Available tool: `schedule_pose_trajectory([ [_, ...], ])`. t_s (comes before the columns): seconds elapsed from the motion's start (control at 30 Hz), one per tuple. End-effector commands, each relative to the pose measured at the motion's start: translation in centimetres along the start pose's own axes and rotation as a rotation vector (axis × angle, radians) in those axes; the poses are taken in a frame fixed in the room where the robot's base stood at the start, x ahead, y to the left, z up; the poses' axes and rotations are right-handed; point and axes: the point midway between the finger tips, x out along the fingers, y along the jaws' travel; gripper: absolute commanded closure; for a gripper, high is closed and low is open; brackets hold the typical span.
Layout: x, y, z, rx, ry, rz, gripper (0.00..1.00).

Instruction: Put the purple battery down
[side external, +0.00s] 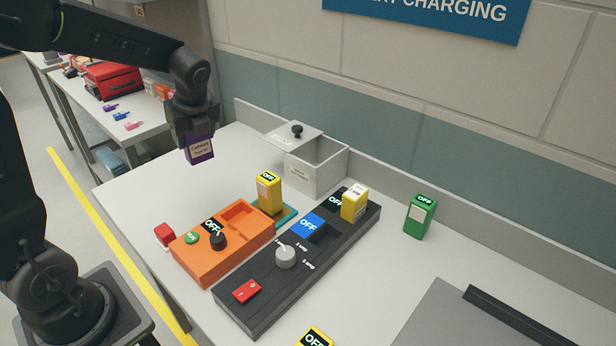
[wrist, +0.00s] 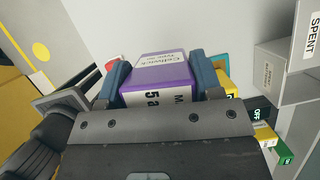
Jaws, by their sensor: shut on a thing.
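The purple battery (side external: 200,151) with a white label is held in my gripper (side external: 195,130) at the left of the side external view. My gripper is shut on it, and it hangs upright above the far left part of the white table. The wrist view also shows the purple battery (wrist: 160,72) between the two blue-grey fingers of my gripper (wrist: 160,80). The fingers cover its two sides. In the side external view the battery's lower end appears clear of the table, but the exact height is hard to tell.
Bare white tabletop (side external: 150,190) lies below and around the battery. A grey lidded bin (side external: 316,170) stands to its right. An orange charger (side external: 222,245), a black charger (side external: 300,265), yellow batteries (side external: 269,194) and a green battery (side external: 419,216) stand nearer and right.

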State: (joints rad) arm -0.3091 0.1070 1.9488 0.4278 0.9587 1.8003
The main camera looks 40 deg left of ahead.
Motion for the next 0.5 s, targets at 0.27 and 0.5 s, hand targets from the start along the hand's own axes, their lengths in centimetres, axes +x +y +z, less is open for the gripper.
schedule_pose_trajectory([
  [0.27,-3.3,-10.3,2.7,0.252,0.006,-0.104,0.81],
  [0.5,-5.8,-17.1,3.5,0.46,0.001,-0.192,0.81],
])
